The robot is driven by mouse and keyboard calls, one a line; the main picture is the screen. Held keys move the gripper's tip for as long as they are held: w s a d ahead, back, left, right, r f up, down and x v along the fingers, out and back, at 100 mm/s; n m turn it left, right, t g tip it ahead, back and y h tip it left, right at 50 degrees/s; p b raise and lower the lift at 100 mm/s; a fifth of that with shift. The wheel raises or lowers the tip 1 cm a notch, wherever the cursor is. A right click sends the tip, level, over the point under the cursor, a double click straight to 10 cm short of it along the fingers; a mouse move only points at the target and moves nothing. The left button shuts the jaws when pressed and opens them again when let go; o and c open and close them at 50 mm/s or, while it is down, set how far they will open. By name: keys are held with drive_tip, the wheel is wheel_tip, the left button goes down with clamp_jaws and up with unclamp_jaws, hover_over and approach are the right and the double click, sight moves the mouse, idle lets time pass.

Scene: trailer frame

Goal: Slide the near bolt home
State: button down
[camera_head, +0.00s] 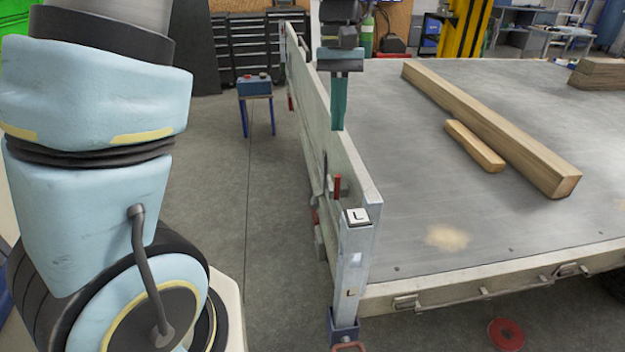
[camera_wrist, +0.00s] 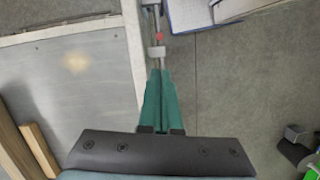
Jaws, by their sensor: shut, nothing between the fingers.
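The near bolt (camera_head: 337,186) shows a red handle on the outer face of the trailer's side board (camera_head: 352,165), close to the corner post (camera_head: 353,255). In the wrist view the bolt's red part (camera_wrist: 160,37) lies just beyond my fingertips, beside a pale grey block. My gripper (camera_head: 338,128) points down at the side board's top edge, farther back than the red handle, with teal fingers shut and empty. In the wrist view my gripper (camera_wrist: 160,72) appears apart from the red part. I cannot tell how far the bolt is drawn or whether its tip meets the post.
The grey trailer bed (camera_head: 440,215) lies right of the board, with a long timber (camera_head: 490,125) and a short one (camera_head: 474,146) on it. A small blue stand (camera_head: 256,105) is on the floor at left. Floor beside the board is mostly clear.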

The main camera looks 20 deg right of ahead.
sight(338, 190)
drive_tip(key=shift+s+d+r, duration=0.1)
drive_tip(key=shift+s+d, duration=0.05)
drive_tip(key=shift+s, duration=0.15)
drive_tip(key=p+x, duration=0.2)
drive_tip(key=x, duration=0.8)
drive_tip(key=shift+s, duration=0.1)
drive_tip(key=shift+s, duration=0.15)
drive_tip(key=shift+s+a, duration=0.15)
drive_tip(key=shift+s, duration=0.85)
drive_tip(key=shift+s+a, duration=0.1)
drive_tip(key=shift+s, duration=0.85)
drive_tip(key=shift+r+p, duration=0.15)
drive_tip(key=shift+p, duration=0.2)
